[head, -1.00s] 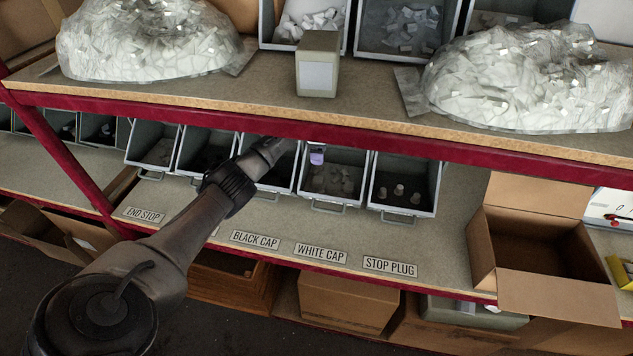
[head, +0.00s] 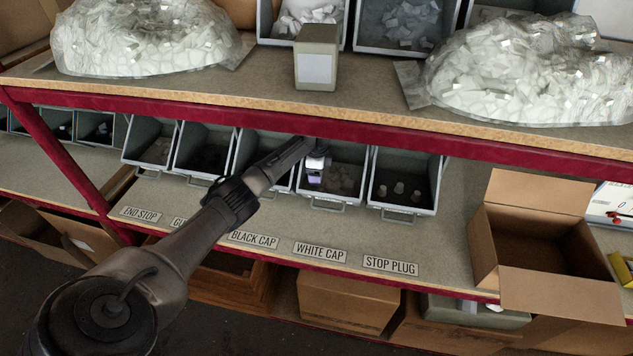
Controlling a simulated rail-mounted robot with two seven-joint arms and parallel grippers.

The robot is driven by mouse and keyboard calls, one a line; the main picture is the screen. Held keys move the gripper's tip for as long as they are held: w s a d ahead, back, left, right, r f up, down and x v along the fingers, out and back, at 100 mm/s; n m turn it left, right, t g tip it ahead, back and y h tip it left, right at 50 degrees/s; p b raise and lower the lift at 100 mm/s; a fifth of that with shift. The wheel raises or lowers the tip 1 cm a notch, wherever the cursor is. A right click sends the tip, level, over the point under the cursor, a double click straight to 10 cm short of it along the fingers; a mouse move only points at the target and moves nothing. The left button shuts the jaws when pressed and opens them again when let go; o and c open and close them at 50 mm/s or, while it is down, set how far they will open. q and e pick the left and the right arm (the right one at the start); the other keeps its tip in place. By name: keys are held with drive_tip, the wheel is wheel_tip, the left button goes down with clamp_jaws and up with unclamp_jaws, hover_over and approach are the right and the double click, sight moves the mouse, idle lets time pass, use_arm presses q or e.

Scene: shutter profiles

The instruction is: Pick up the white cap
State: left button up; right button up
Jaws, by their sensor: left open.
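Pale caps (head: 346,182) lie loose in the grey bin (head: 327,197) above the WHITE CAP label (head: 320,252); they are small and dim, so single caps are hard to tell apart. My left arm reaches in from the lower left. Part of the bin's left side is hidden behind my arm and gripper. My right gripper is not in view.
The red front beam (head: 380,138) of the upper shelf runs close above the bins. The stop plug bin (head: 405,208) stands to the right, with several pale plugs. The black cap bin (head: 247,150) is partly behind my arm. An open cardboard box (head: 545,245) stands at right.

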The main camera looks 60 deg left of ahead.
use_arm(q)
wheel_tip(320, 180, down, 2)
drive_tip(key=shift+f, duration=0.2)
drive_tip(key=shift+c, duration=0.2)
drive_tip(key=c, duration=1)
drive_tip(key=shift+o, duration=0.2)
drive_tip(key=shift+r, duration=0.15)
